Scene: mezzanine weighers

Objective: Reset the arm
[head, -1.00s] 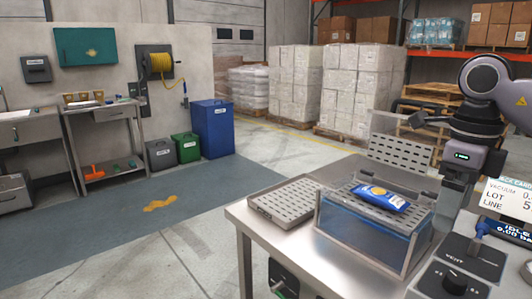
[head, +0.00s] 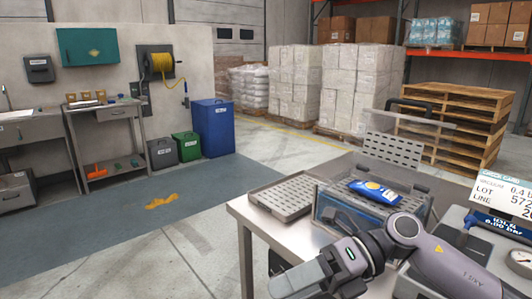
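My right arm reaches in from the lower right, low over the front of the steel table (head: 243,212). Its gripper (head: 298,281) points left near the bottom edge. Its fingers are not clear enough to show whether they are open or shut. A blue packet (head: 374,191) with a yellow mark lies on a perforated plate in the clear tank (head: 328,208). The tank's clear lid stands raised at the back, with a dark handle (head: 410,104) at its top. My arm hides part of the tank's front. My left gripper is not in view.
An empty perforated tray (head: 284,196) lies left of the tank. A machine with a gauge (head: 521,258) and a label display (head: 500,200) stand at right. Wooden pallets (head: 455,125) are stacked behind. The floor left of the table is open.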

